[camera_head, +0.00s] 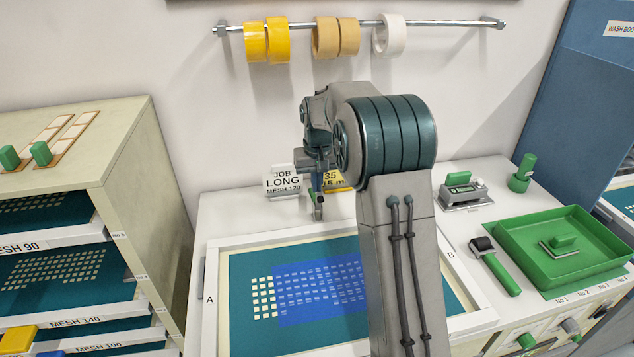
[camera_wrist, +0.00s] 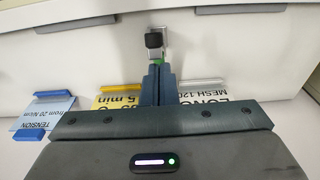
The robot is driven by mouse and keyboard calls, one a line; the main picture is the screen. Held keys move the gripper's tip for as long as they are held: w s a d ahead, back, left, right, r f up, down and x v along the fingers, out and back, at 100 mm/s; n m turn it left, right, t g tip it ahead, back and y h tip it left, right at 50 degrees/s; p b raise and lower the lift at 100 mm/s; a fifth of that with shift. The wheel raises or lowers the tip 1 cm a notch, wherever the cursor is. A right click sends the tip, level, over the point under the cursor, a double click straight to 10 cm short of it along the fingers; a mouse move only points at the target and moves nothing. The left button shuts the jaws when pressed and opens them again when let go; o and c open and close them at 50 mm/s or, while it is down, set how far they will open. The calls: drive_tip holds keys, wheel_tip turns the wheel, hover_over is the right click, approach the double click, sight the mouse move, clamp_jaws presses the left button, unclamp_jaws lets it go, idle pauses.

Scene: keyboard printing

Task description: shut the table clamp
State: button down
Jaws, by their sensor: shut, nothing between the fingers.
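My gripper (camera_head: 318,208) hangs at the back of the white table, in front of the job cards. In the wrist view its two dark fingers (camera_wrist: 160,82) are together with nothing between them. Just beyond the fingertips stands a small fitting with a black knob (camera_wrist: 154,40), a green part below it and a metal plate behind; it looks like the table clamp. The fingertips overlap its lower part, and I cannot tell whether they touch it. Whether the clamp is open or shut is unclear.
Beside the gripper stand a white LONG card (camera_head: 283,181) and a yellow card (camera_head: 334,180). A framed screen (camera_head: 240,310) lies in front, partly behind my arm. A green tray (camera_head: 520,240) and a squeegee-like roller (camera_head: 497,268) are at right. Tape rolls (camera_head: 327,37) hang above.

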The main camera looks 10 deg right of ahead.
drive_tip(key=shift+f+b, duration=0.1)
drive_tip(key=shift+b, duration=0.2)
drive_tip(key=shift+s+f+b, duration=0.1)
drive_tip(key=shift+s+b, duration=0.05)
drive_tip(key=shift+b, duration=0.2)
drive_tip(key=shift+s+t, duration=0.1)
drive_tip(key=shift+t, duration=0.2)
